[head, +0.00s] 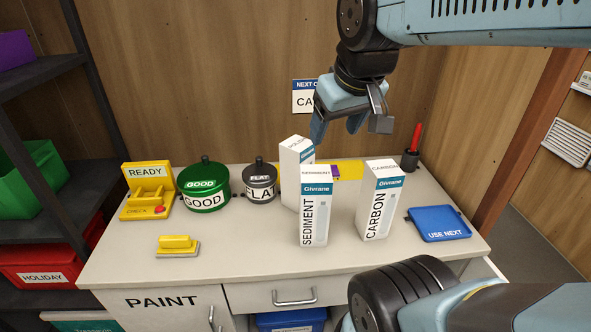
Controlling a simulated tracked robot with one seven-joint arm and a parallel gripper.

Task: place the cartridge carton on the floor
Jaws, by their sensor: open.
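Several tall white cartons stand upright on the white bench (200,262). The SEDIMENT carton (316,205) is in front, the CARBON carton (381,202) is to its right, and a third carton (295,165) is behind, partly hidden, with its label only partly readable. None is labelled simply "cartridge". My gripper (337,128) is open and empty, pointing down above and behind the cartons, apart from them. The floor (545,240) shows only at the right, beyond the bench.
A yellow READY holder (147,192), a green GOOD pot (204,186), a dark FLAT pot (260,182) and a yellow-handled block (177,246) are on the left. A blue USE NEXT tray (438,223) and a cup with a red-handled tool (411,158) are on the right.

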